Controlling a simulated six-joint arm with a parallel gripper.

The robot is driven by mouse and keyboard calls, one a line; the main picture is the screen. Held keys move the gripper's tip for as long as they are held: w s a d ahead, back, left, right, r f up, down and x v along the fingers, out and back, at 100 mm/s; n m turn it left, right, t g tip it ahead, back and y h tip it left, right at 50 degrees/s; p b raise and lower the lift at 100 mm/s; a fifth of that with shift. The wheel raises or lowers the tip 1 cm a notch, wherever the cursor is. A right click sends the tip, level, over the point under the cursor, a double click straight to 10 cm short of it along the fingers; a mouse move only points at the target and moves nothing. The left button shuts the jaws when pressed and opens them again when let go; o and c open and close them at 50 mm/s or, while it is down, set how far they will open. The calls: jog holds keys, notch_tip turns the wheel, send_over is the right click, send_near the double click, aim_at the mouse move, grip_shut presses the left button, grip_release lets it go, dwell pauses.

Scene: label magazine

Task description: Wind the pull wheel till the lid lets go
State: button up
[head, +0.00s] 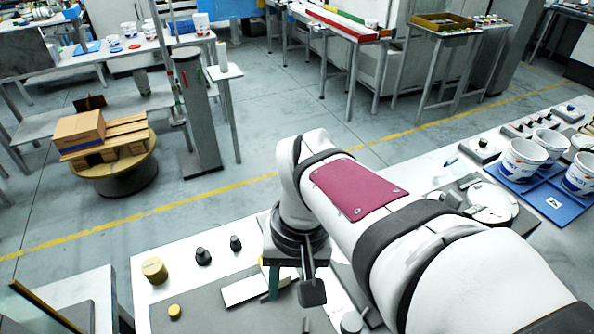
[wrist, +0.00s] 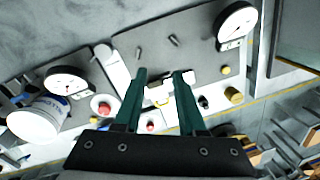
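My gripper (wrist: 159,76) is open in the wrist view, its two dark green fingers apart with nothing held. A small white and yellow part (wrist: 158,92) shows between the fingers; I cannot tell its distance from them. In the head view my arm hides much of the bench behind and below it. I cannot make out for certain which part is the pull wheel or the lid. A white tub (wrist: 36,120) with a blue label stands at the left in the wrist view. Round white dials show at the left (wrist: 66,81) and upper right (wrist: 237,20).
A brass cylinder (head: 154,270), a smaller brass knob (head: 174,311) and two black cone-shaped knobs (head: 203,256) (head: 236,243) stand on the bench at left. Several white tubs (head: 523,158) stand on blue trays at right. A red button (wrist: 102,108) shows in the wrist view.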

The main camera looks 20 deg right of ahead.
jog(key=o, duration=0.5)
jog(key=shift+n+h, duration=0.4)
jog(key=shift+n, duration=0.2)
jog(key=w+d, duration=0.3)
jog(key=d, duration=0.1)
jog(key=w+d+f, duration=0.1)
jog(key=w+d, duration=0.7)
jog(key=shift+w+d+f, duration=0.2)
jog(key=shift+d+f, duration=0.1)
jog(key=shift+f, duration=0.05)
jog(key=shift+c, duration=0.2)
jog(key=shift+o, duration=0.8)
jog(key=w+d+f, duration=0.2)
jog(key=d, duration=0.3)
jog(key=w+d+f+n, duration=0.1)
jog(key=w+d+f, duration=0.1)
jog(key=d, duration=0.3)
jog(key=shift+h, duration=0.3)
notch_tip(320, 180, down, 16)
jog(key=shift+d+r, duration=0.1)
grip_shut()
